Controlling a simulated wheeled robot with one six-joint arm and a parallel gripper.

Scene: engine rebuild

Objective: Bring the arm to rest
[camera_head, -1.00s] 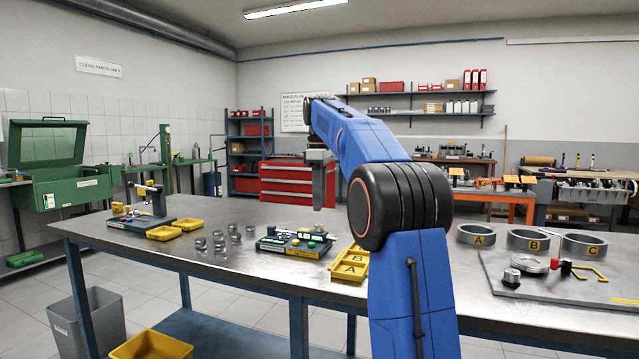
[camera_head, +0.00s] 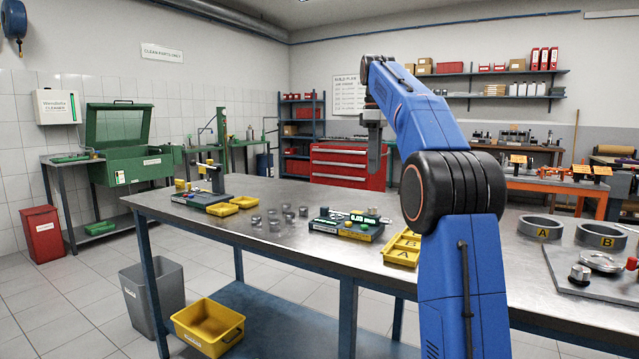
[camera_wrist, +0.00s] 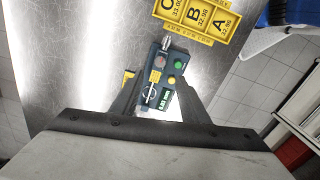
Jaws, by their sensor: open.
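My blue arm (camera_head: 450,240) rises in front of the steel workbench (camera_head: 200,258) and bends over at the top. My gripper (camera_head: 374,152) hangs downward above the bench, seen against the red drawer cabinet. In the wrist view its two dark fingers (camera_wrist: 162,100) stand apart with nothing held between them. Below them on the bench is a small measuring device (camera_wrist: 163,78) with a green display and coloured buttons. It also shows in the head view (camera_head: 346,226). How high the fingers are above it is hard to tell.
A yellow lettered tray (camera_head: 400,250) lies beside the device. Several small metal parts (camera_head: 286,213) and yellow bins (camera_head: 222,208) stand to the left. Rings A (camera_head: 541,229) and B (camera_head: 601,238) are at right. A grey bin (camera_head: 153,298) and yellow crate (camera_head: 208,326) are below.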

